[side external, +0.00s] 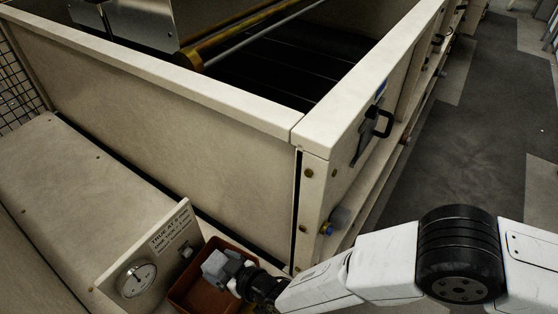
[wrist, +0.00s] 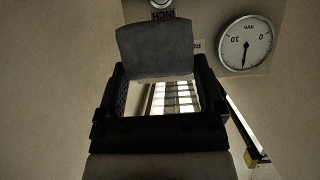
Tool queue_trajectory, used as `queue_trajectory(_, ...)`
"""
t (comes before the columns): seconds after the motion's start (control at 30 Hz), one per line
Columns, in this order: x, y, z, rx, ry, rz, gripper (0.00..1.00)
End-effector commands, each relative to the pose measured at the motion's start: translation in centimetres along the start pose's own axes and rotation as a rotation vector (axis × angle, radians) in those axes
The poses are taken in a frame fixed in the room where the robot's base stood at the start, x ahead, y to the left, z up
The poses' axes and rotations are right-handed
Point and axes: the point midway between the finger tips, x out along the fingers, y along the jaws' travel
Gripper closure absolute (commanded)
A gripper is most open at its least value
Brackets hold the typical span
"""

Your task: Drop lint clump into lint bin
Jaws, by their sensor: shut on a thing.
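A grey, blocky lint clump (side external: 214,266) is held at the end of my gripper (side external: 238,275), low in the side external view. In the wrist view the clump (wrist: 155,48) is a rough dark-grey block between the fingertips of my gripper (wrist: 158,80). An open, reddish-brown box (side external: 187,291), apparently the lint bin, lies beneath and around the clump in the side external view. The clump is over the box opening; its height above the bottom cannot be told. My gripper and arm hide the box's right part. The box is not clearly seen in the wrist view.
A panel with a round dial (side external: 137,281) stands just left of the box; the dial also shows in the wrist view (wrist: 245,43). The large cream hopper wall (side external: 190,140) rises behind. Grey floor is open at right.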

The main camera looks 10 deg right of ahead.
Motion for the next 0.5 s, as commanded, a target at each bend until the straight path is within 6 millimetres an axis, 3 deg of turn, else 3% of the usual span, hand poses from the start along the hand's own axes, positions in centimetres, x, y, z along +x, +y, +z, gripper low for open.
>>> queue_trajectory(0.07, 0.00, 0.00, -0.03, 0.000, 0.000, 0.000, 0.69)
queue_trajectory(0.1, 0.00, 0.00, -0.03, 0.000, 0.000, 0.000, 0.07)
queue_trajectory(0.13, 0.00, 0.00, -0.03, 0.000, 0.000, 0.000, 0.00)
queue_trajectory(0.5, -0.14, 0.00, -0.03, 0.000, 0.000, 0.000, 0.00)
